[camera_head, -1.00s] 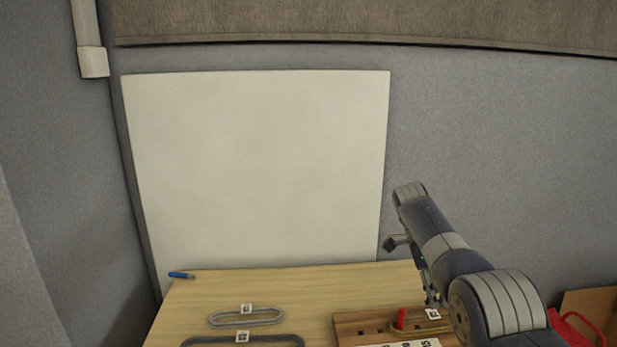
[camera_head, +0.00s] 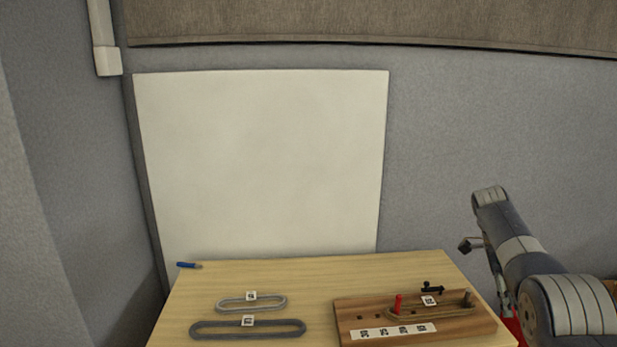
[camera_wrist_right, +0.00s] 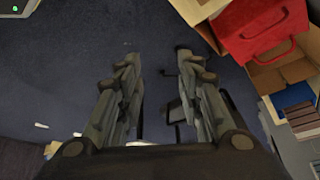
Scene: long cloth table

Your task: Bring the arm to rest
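My right arm (camera_head: 527,258) stands at the right side of the head view, beyond the right edge of the wooden tabletop (camera_head: 310,275). Its gripper hangs low there, partly hidden by the arm. In the right wrist view, my right gripper (camera_wrist_right: 155,58) has its two fingers well apart with nothing between them; dark floor shows beyond. My left arm and gripper are not in view.
A wooden board (camera_head: 345,318) with a red peg (camera_head: 398,304) and a belt around its pegs lies on the table. Two loose belts (camera_head: 250,335) and a blue pen (camera_head: 188,265) lie left. A red bag (camera_wrist_right: 262,35) and cardboard box (camera_wrist_right: 265,80) are near the gripper.

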